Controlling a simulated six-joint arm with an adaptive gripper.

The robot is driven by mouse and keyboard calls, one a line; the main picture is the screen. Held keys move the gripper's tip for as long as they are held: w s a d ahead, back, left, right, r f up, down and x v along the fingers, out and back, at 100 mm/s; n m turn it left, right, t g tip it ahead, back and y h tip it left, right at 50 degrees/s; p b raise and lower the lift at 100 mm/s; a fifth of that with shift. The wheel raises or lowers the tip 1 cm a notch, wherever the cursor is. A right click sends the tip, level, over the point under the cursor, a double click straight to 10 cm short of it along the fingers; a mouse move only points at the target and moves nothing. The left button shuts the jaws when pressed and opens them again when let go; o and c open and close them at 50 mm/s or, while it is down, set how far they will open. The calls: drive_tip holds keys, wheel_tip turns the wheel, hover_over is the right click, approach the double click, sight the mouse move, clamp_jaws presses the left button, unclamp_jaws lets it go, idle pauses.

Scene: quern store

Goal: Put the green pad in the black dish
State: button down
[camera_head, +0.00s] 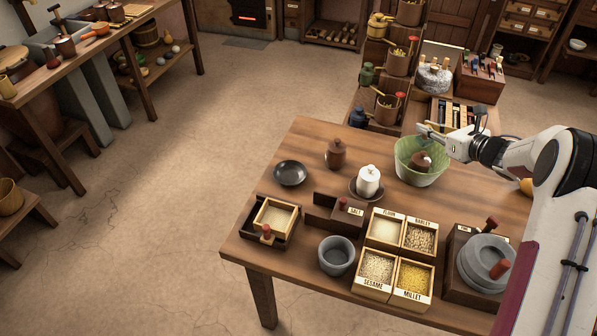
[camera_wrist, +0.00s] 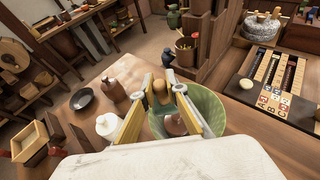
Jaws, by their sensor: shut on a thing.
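My gripper (camera_head: 427,132) is above the green glass bowl (camera_head: 404,168), and its fingers (camera_wrist: 160,98) are closed in the wrist view. Between them is a small teal-green piece with a rounded wooden knob (camera_wrist: 160,87), which seems to be the green pad; the fingers hide much of it. In the head view the pad cannot be made out. The black dish (camera_head: 290,173) stands empty on the table to the left, well apart from my gripper. It also shows in the wrist view (camera_wrist: 82,99).
A brown lidded jar (camera_head: 336,153) and a white jar (camera_head: 367,180) stand between bowl and dish. A brown object (camera_head: 421,161) sits inside the bowl. Grain boxes (camera_head: 378,270) and a grey bowl (camera_head: 336,255) fill the front. Stepped shelves (camera_head: 376,122) rise behind the table.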

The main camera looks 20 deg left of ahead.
drive_tip(key=s+a+n+g+y, duration=0.1)
drive_tip(key=s+a, duration=0.1)
drive_tip(key=a, duration=0.8)
drive_tip(key=s+a+n+g+y, duration=0.1)
drive_tip(key=s+a, duration=0.1)
drive_tip(key=a, duration=0.8)
drive_tip(key=n+g, duration=0.2)
drive_tip(key=g, duration=0.1)
hover_over(290, 176)
wheel_tip(290, 176, down, 4)
drive_tip(key=shift+f+y, duration=0.4)
drive_tip(key=shift+f, duration=0.2)
drive_tip(key=shift+f, duration=0.1)
drive_tip(key=shift+f, duration=3)
drive_tip(key=shift+f, duration=1.9)
drive_tip(key=shift+f, duration=0.1)
